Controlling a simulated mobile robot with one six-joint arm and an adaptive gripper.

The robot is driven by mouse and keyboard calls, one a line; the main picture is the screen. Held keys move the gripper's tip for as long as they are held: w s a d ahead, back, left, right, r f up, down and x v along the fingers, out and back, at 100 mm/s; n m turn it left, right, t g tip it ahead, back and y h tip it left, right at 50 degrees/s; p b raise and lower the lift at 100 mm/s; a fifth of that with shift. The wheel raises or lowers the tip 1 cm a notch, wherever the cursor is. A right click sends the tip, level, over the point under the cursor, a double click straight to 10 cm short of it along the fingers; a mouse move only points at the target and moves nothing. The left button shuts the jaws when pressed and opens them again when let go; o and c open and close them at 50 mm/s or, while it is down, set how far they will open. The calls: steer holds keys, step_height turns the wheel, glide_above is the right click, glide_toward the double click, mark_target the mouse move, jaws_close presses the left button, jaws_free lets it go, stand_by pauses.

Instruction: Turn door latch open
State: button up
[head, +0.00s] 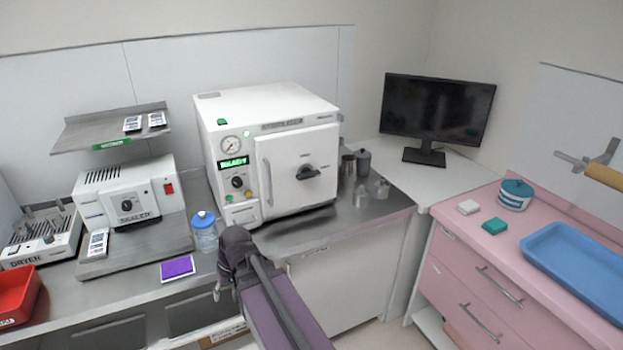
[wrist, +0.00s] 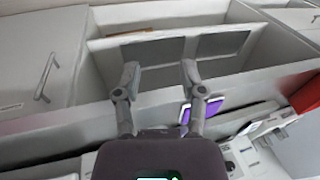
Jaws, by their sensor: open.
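The white sterilizer (head: 270,155) stands on the steel counter with its square front door (head: 300,165) closed against the body. The dark door latch (head: 308,172) sits in the middle of that door, its lever pointing roughly sideways to the right. My gripper (wrist: 160,72) is open and empty in the wrist view, its two fingers spread in front of the cabinet fronts below the counter. In the head view my arm is low in front of the counter, and the fingers are hard to make out. My gripper is well apart from the latch, which is not in the wrist view.
A blue-lidded jar (head: 204,232) and a purple pad (head: 178,269) are on the counter left of my arm. Metal canisters and glass jars (head: 361,197) stand just right of the sterilizer. A pink cabinet (head: 480,265) is at right. Space directly before the door is clear.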

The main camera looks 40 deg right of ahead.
steer(key=w+d+r+m+t+y+b, duration=0.1)
steer(key=w+d+m+t+y, duration=0.15)
steer(key=d, duration=0.25)
steer(key=w+d+r+m+t+y, duration=0.1)
steer(key=w+d+r+m+t, duration=0.15)
steer(key=d, duration=0.25)
steer(key=m+t+h+b, duration=0.2)
steer(key=m+t+h, duration=0.2)
steer(key=m+t, duration=0.6)
glide_toward(311, 177)
steer(key=s+f+t, duration=0.1)
steer(key=s, duration=0.2)
steer(key=shift+s+d+f+n, duration=0.1)
steer(key=shift+s+d+n, duration=0.15)
steer(key=shift+d, duration=0.2)
steer(key=shift+w, duration=0.1)
steer(key=w, duration=0.4)
steer(key=w+a, duration=0.1)
steer(key=w, duration=0.4)
steer(key=w+a, duration=0.1)
steer(key=w, duration=0.3)
steer(key=shift+w+a, duration=0.15)
steer(key=shift+w, duration=0.15)
jaws_close()
